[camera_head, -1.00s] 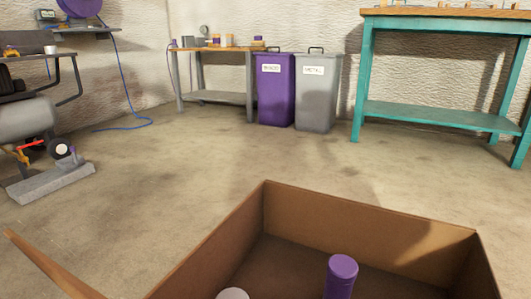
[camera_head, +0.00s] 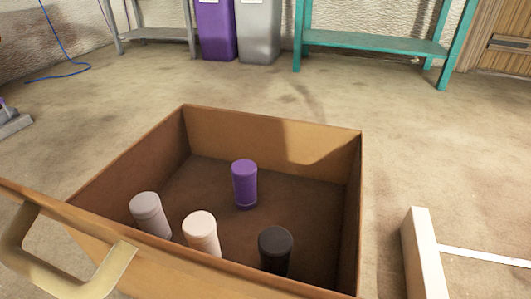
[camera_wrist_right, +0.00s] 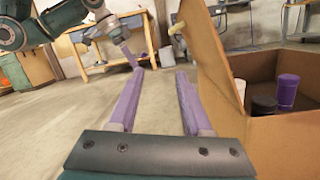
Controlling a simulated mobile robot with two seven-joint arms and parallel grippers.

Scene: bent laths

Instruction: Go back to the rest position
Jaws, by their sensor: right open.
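My right gripper (camera_wrist_right: 158,75) shows in the right wrist view. Its two purple fingers are apart, with only floor visible between them. It is beside the open cardboard box (camera_wrist_right: 280,140) and touches nothing that I can see. A teal and grey arm, seemingly my left, comes in at the upper left of that view. Its gripper (camera_wrist_right: 130,55) has purple fingers, too small and angled to judge the opening.
The brown box (camera_head: 275,135) holds a purple can (camera_head: 245,184), a grey can (camera_head: 150,214), a pinkish can (camera_head: 201,232) and a black can (camera_head: 276,250). A pale block (camera_head: 423,255) stands right.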

